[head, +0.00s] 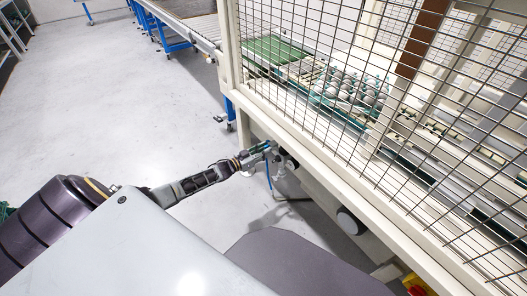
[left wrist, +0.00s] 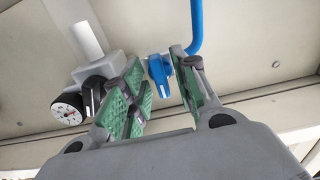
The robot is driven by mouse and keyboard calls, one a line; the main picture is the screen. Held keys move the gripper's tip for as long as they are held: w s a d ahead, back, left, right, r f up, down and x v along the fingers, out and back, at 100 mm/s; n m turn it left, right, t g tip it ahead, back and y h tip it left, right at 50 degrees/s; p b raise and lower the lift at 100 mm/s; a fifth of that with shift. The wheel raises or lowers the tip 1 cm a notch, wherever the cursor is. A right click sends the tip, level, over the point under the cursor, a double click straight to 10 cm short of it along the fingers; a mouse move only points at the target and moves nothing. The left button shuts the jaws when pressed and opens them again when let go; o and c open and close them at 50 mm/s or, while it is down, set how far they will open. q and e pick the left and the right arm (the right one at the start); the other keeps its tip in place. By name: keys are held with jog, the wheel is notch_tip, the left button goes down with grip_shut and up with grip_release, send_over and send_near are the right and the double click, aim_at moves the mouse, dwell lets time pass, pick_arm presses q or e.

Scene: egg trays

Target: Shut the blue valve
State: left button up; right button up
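The blue valve (left wrist: 159,69) has a blue handle on a light grey body, and it shows in the left wrist view just beyond my fingertips. My left gripper (left wrist: 160,83) has green-padded fingers spread apart, one on each side of the blue handle in the picture. Neither finger clearly touches the handle. In the head view my left gripper (head: 264,149) reaches to the fittings below the machine's frame, and it largely hides the valve there. My right gripper is not in view.
A black knob (left wrist: 95,90) and a round white gauge (left wrist: 68,109) sit left of the valve. A blue hose (left wrist: 196,22) runs up from the fitting. The machine's wire mesh guard (head: 330,75) rises above the arm. Grey floor (head: 130,90) lies open at left.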

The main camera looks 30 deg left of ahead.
pick_arm(q)
jog(key=v, duration=1.2)
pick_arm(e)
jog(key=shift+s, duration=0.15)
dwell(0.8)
pick_arm(q)
jog(key=shift+f, duration=0.1)
dwell(0.5)
